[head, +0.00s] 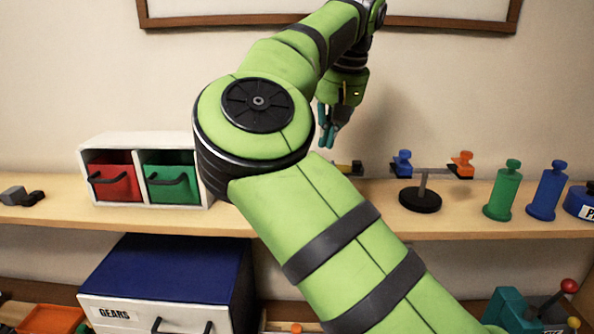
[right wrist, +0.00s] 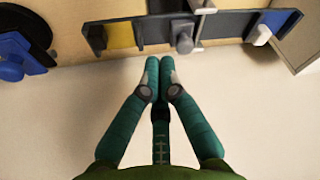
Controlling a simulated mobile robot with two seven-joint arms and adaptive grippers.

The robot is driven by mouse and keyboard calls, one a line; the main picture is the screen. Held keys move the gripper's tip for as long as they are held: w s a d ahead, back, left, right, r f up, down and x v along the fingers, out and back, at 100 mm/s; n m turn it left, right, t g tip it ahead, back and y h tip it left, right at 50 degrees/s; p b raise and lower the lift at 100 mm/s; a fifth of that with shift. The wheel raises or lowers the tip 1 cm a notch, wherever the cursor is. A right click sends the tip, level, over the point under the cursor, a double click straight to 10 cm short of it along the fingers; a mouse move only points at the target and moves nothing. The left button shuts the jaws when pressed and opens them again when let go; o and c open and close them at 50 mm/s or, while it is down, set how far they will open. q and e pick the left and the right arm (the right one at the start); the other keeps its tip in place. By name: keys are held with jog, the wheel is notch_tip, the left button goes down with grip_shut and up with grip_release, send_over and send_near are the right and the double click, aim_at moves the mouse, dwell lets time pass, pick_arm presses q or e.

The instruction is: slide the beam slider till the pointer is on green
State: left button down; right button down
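The beam device is mostly hidden behind my right arm in the head view; a dark and yellow end (head: 350,168) shows on the shelf. In the right wrist view, its dark bar has a yellow patch (right wrist: 120,35), a grey part with a round knob (right wrist: 184,42), and a longer grey bar with a pale knob (right wrist: 261,33). I cannot tell which part is the slider or pointer, and no green shows on it. My right gripper (head: 328,140) points down above the shelf; its teal fingertips (right wrist: 159,66) meet, empty, just short of the device. My left gripper is out of view.
A balance stand (head: 420,200) with blue and orange ends is right of the device. A white box (head: 98,141) with red and green drawers is left. Green (head: 503,192) and blue (head: 547,192) posts stand further right on the shelf (head: 300,222). The wall is behind.

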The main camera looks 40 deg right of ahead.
jog(key=shift+f, duration=0.25)
dwell(0.4)
jog(key=shift+f+b, duration=0.95)
jog(key=shift+f, duration=0.5)
